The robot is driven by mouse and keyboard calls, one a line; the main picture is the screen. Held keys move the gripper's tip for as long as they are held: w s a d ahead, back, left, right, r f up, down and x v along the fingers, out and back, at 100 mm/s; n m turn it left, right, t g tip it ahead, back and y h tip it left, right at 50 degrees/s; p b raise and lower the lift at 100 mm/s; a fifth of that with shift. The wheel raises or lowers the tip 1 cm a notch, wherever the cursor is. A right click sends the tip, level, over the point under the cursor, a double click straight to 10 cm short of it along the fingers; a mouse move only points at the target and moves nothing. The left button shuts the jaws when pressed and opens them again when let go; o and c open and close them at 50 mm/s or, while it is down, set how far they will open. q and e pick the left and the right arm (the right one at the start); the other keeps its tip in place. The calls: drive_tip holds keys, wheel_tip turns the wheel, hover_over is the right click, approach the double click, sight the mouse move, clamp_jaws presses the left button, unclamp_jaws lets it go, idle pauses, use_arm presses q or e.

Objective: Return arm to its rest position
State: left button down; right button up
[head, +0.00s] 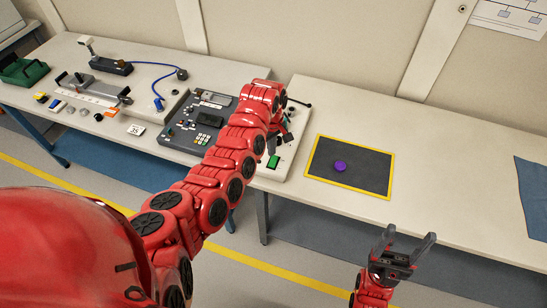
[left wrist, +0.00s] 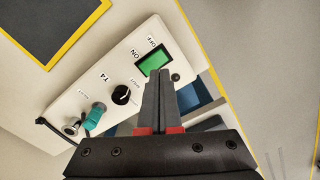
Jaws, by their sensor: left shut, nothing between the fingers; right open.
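My left arm (head: 235,150) reaches from the lower left of the head view over the table to a white control box (head: 292,160). In the left wrist view my left gripper (left wrist: 158,85) is shut and empty, its fingertips close to the box's green ON/OFF switch (left wrist: 154,61); I cannot tell whether they touch. The box also carries a black knob (left wrist: 125,95) and a teal key-like part (left wrist: 95,116). In the head view the arm hides much of the left gripper. My right gripper (head: 405,245) is open and empty, in front of the table edge.
A dark mat with a yellow border (head: 349,194) holds a purple disc (head: 340,167) right of the box. A grey keypad console (head: 200,122), a blue cable (head: 150,66) and a green bin (head: 24,71) are left. The tabletop beyond the mat is clear; a blue cloth (head: 533,195) is far right.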

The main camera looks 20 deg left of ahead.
use_arm(q)
drive_tip(key=shift+r, duration=0.6)
drive_tip(key=shift+w+f, duration=0.1)
